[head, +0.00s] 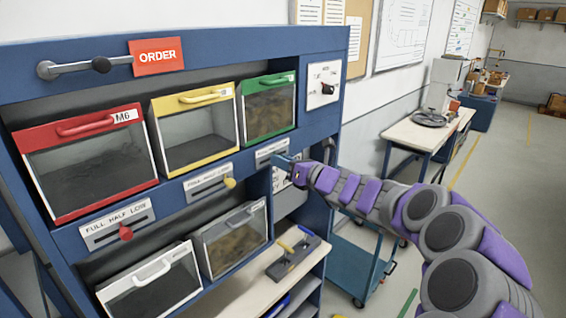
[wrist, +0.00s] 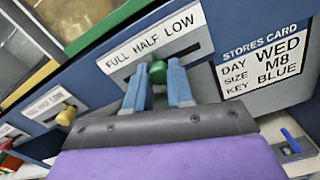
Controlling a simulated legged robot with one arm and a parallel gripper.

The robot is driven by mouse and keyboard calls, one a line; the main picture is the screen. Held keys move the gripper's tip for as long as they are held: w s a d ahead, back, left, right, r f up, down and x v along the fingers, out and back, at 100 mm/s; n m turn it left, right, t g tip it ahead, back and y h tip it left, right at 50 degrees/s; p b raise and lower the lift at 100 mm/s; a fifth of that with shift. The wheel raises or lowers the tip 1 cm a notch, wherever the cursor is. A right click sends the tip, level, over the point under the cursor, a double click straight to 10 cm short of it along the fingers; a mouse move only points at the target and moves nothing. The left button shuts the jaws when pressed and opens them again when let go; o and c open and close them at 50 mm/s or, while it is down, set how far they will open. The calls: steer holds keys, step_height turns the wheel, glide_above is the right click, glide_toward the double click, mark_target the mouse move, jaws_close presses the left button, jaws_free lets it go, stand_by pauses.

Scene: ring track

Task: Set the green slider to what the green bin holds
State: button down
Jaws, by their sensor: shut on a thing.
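The green bin (head: 268,106) sits at the top right of the blue rack in the head view. Its clear front shows brownish contents over much of the window; their exact level is hard to tell. Below it is the green slider's label plate (head: 272,152), reading FULL HALF LOW in the wrist view (wrist: 155,48). The green slider knob (wrist: 157,71) is near the middle of its slot, about under HALF. My gripper (wrist: 160,85) has its two blue fingers on either side of the knob, shut on it. In the head view my gripper (head: 290,162) hides the knob.
A red bin (head: 90,165) and yellow bin (head: 195,130) stand left of it, with red (head: 125,232) and yellow (head: 230,183) slider knobs below. A stores card (wrist: 268,60) is right of the slot. A blue cart (head: 355,260) stands under my arm. Open floor lies to the right.

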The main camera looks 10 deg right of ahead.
mark_target(262, 163)
steer(key=shift+s+a+f+b, duration=0.1)
steer(key=shift+s+a+b, duration=0.15)
steer(key=shift+s+a, duration=0.55)
steer(key=shift+s+a+b, duration=0.25)
steer(key=shift+s+a, duration=0.25)
steer(key=shift+a, duration=0.5)
steer(key=shift+d, duration=0.1)
steer(key=c, duration=1.4)
jaws_free()
steer(key=o, duration=0.4)
steer(key=shift+o, duration=0.2)
steer(key=v, duration=1.7)
